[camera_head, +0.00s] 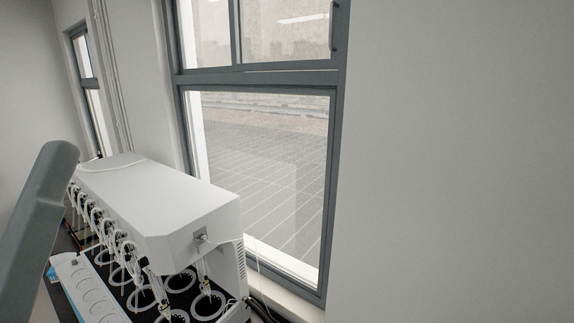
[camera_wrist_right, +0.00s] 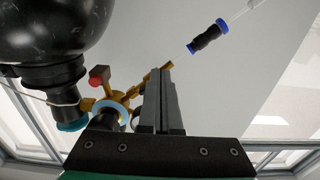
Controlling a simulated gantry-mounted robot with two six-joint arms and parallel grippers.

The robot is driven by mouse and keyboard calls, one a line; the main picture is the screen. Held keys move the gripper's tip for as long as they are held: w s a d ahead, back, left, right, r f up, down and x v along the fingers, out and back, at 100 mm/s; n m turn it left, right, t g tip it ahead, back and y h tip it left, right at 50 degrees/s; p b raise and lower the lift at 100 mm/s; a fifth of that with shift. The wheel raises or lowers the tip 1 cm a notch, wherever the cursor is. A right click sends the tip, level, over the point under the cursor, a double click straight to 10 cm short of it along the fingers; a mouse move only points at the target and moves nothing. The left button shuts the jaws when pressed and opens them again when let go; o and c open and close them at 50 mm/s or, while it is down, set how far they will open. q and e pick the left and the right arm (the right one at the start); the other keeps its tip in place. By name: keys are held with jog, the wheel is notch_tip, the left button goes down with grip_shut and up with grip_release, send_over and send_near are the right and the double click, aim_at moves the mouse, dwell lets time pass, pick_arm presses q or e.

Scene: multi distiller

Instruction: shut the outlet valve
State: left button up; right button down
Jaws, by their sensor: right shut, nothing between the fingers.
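In the right wrist view, a brass valve (camera_wrist_right: 125,97) with a red knob (camera_wrist_right: 98,77) and a pale blue ring (camera_wrist_right: 110,107) sits beside the black neck of a dark round vessel (camera_wrist_right: 45,30). A thin brass stem runs from the valve up toward my right gripper's fingertips. My right gripper (camera_wrist_right: 160,75) is shut and empty, its fingers just right of the valve and overlapping part of it in the picture. I cannot tell whether they touch the stem. Which brass part is the outlet valve handle is unclear. My left gripper is not in view.
In the head view, a long white distiller (camera_head: 160,200) stands by a window (camera_head: 260,170), with looped tubes and round heaters (camera_head: 208,305) along its front. A black and blue connector (camera_wrist_right: 208,38) on a clear tube shows at the upper right of the wrist view.

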jog(key=shift+f, duration=0.15)
jog(key=v, duration=0.6)
jog(key=shift+a+f, duration=0.2)
